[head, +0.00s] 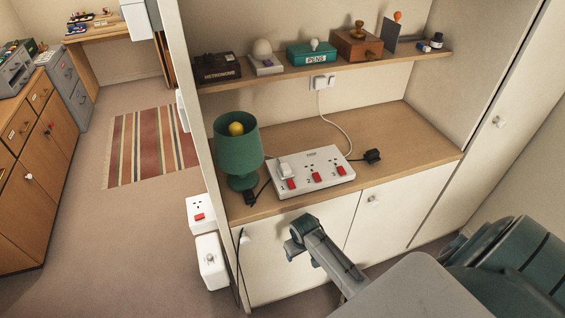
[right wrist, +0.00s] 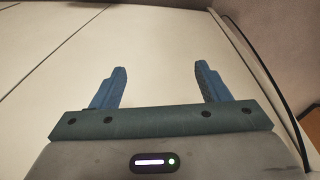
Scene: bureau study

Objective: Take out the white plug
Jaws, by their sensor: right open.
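A white plug (head: 285,171) sits in the left socket of a white power strip (head: 319,181) on the wooden counter. The strip has three numbered sockets, each with a red switch; the other two look empty. My right gripper (right wrist: 161,78) is open and empty in the right wrist view, in front of pale cabinet doors. In the head view my right arm (head: 330,255) reaches in from the lower right, in front of the cabinet and below the counter edge, apart from the plug; its fingers are hard to make out there. My left gripper is not in view.
A green lamp (head: 239,150) stands left of the strip. Loose black plugs lie at its left (head: 250,197) and right (head: 373,156). A white cable runs up to a wall socket (head: 322,82). A shelf (head: 330,68) with several items hangs above. The counter's right end is clear.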

